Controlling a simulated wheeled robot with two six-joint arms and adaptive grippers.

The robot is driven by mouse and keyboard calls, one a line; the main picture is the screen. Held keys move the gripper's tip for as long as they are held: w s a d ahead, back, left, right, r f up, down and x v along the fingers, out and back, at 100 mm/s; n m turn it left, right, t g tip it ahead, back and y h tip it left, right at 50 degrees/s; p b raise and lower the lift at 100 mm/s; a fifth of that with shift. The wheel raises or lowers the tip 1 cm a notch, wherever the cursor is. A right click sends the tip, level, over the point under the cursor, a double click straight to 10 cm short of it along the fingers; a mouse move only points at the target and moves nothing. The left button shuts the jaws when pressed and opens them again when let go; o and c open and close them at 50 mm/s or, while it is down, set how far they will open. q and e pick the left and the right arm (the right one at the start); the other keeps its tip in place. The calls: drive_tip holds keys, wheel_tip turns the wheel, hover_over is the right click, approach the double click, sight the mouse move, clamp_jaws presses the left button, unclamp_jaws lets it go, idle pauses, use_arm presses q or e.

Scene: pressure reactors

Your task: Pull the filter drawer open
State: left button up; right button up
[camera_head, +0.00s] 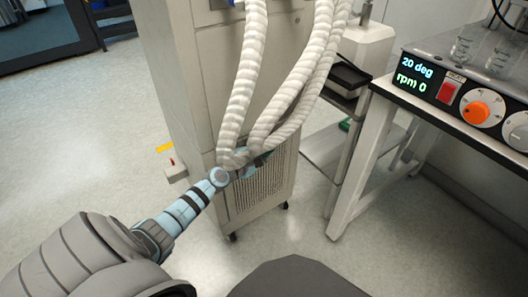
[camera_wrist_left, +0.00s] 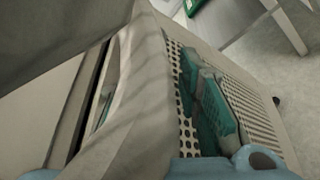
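The tall beige cabinet (camera_head: 192,80) stands in the middle of the head view, with a perforated front panel (camera_head: 262,190) low on it. I cannot make out which part is the filter drawer, and no drawer is visibly pulled out. My left gripper (camera_head: 262,158) is at the upper part of this panel, mostly hidden behind the white hoses. In the left wrist view its teal finger parts (camera_wrist_left: 212,112) lie close in front of the perforated panel (camera_wrist_left: 184,112). A hose hides part of the view, so the finger gap is unclear. My right gripper is not in view.
Thick white ribbed hoses (camera_head: 290,95) hang down the cabinet's front, across my left gripper; one hose (camera_wrist_left: 140,95) fills much of the wrist view. A table with a stirrer control panel (camera_head: 470,105) stands at right. Open floor (camera_head: 75,150) lies left.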

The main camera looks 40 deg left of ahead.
use_arm(q)
drive_tip(key=shift+w, duration=0.2)
clamp_jaws()
drive_tip(key=shift+d, duration=0.15)
